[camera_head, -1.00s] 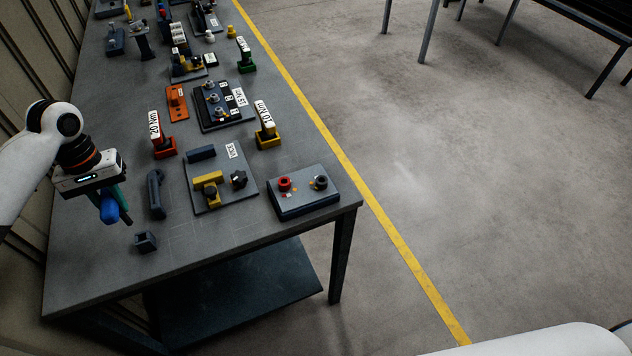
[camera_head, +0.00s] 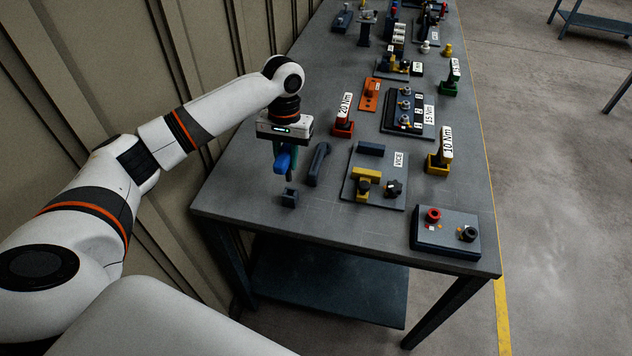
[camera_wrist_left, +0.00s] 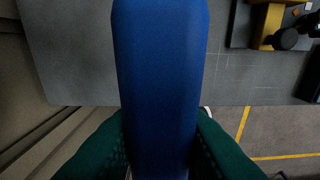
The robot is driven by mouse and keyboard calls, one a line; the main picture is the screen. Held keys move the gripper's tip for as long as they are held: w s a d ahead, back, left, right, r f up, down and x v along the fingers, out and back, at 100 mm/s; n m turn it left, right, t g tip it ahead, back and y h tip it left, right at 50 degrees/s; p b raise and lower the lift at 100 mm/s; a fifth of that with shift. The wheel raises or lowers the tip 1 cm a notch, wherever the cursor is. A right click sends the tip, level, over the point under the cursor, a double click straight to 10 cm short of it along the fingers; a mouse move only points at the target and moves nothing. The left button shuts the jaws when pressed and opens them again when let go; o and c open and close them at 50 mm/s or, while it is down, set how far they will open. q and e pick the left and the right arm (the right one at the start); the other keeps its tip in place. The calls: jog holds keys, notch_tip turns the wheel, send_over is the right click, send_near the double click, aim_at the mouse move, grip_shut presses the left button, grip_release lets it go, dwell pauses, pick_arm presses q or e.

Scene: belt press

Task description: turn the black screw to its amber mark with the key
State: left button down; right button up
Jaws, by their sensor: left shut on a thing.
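The black screw (camera_head: 468,233) stands on the right side of a grey box (camera_head: 445,244) near the table's front right corner. A red screw (camera_head: 433,215) stands left of it. Small pale and amber spots lie between them; which one is the black screw's mark is too small to tell. My left gripper (camera_head: 285,153) is shut on a blue-handled key (camera_head: 284,162), above and behind a small dark holder (camera_head: 289,198). The blue handle (camera_wrist_left: 160,85) fills the middle of the left wrist view between green fingers. The key's lower end is hard to make out. My right gripper is not in view.
A vice plate (camera_head: 376,193) with a yellow jaw lies between my left gripper and the box. A dark handle-shaped tool (camera_head: 318,163) lies beside the gripper. Red (camera_head: 343,128) and yellow (camera_head: 438,165) holders carry labelled tools.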

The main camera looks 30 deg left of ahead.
aim_at(288, 180)
pick_arm(q)
notch_tip(288, 180, down, 6)
jog(key=shift+r+p, duration=0.1)
jog(key=shift+p, duration=0.45)
jog(key=shift+f+p, duration=0.9)
jog(key=shift+p, duration=0.05)
jog(key=shift+f, duration=0.4)
jog(key=shift+f, duration=0.1)
jog(key=c, duration=1.2)
grip_release()
jog(key=shift+o, duration=0.2)
